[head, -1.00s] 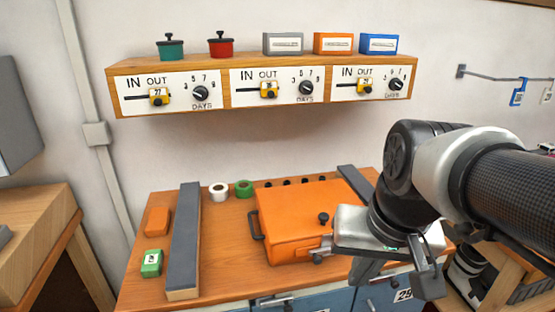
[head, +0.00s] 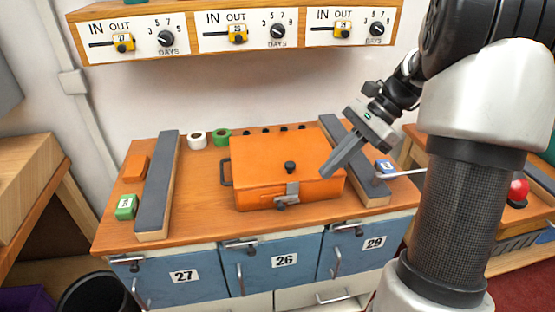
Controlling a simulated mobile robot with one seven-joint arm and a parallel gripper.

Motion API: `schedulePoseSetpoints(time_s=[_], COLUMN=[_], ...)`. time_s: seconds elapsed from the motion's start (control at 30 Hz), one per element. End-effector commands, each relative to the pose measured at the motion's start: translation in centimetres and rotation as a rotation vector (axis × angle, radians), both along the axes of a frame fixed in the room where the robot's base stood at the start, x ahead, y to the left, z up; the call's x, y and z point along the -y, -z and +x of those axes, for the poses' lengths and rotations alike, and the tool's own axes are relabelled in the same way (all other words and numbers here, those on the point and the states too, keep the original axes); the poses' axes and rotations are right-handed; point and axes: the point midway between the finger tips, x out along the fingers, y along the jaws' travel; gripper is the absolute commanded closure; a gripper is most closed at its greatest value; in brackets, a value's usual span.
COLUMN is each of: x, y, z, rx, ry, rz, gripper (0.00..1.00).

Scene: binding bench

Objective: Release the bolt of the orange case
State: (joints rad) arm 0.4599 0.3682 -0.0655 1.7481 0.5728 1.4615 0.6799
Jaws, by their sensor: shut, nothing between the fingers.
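The orange case (head: 262,158) lies closed on the wooden bench top. It has a black knob (head: 290,167) on its lid and a dark handle on its left side. A grey metal bolt (head: 289,196) sits at the middle of its front edge. My gripper (head: 328,171) points down and left by the case's right end, to the right of the bolt and apart from it. Its fingers are together and hold nothing. Whether a fingertip touches the case cannot be told.
Dark padded rails (head: 158,183) flank the case. A green box (head: 126,206), an orange block (head: 136,168) and two tape rolls (head: 197,139) are at the left and back. Blue drawers (head: 265,272) are below. The dial shelf (head: 230,37) hangs above. The bench is bare in front of the case.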

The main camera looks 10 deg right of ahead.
Motion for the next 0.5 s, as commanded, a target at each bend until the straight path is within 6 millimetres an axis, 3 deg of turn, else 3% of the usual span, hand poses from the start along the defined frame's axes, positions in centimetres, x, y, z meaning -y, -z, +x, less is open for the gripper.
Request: schedulePoseSetpoints(time_s=[0.2,0.5], x=[2.1,2.3], y=[0.9,1.0], z=[2.2,2.5], rx=[-0.074,-0.081], ry=[0.13,0.144], rz=[0.102,0.114], gripper=[1.0,1.0])
